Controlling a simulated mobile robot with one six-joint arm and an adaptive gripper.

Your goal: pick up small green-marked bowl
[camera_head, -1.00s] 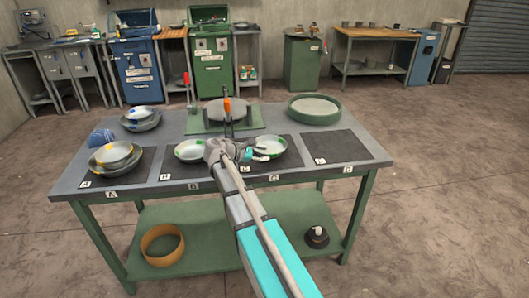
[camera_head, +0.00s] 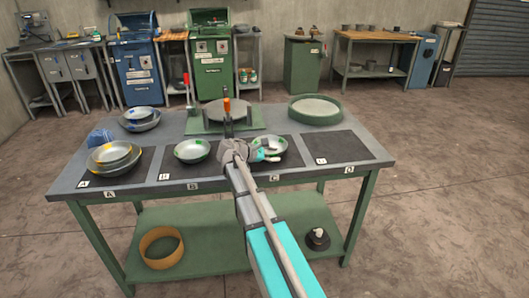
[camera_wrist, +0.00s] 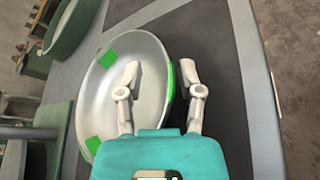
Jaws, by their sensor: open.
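A shallow pale metal bowl with green marks (camera_head: 279,142) sits on the dark mat above label C in the head view. In the wrist view the same bowl (camera_wrist: 120,85) fills the left half, with green patches along its rim. My gripper (camera_wrist: 160,75) is open at its right edge. The left finger is over the bowl's inside and the right finger is just outside the rim; whether either touches is unclear. In the head view my gripper (camera_head: 268,151) partly covers the bowl. Another green-marked bowl (camera_head: 192,151) sits to the left, above label B.
A round wheel-like fixture (camera_head: 226,110) and a green-rimmed round tray (camera_head: 315,110) stand behind. The dark mat at D (camera_head: 335,147) is empty.

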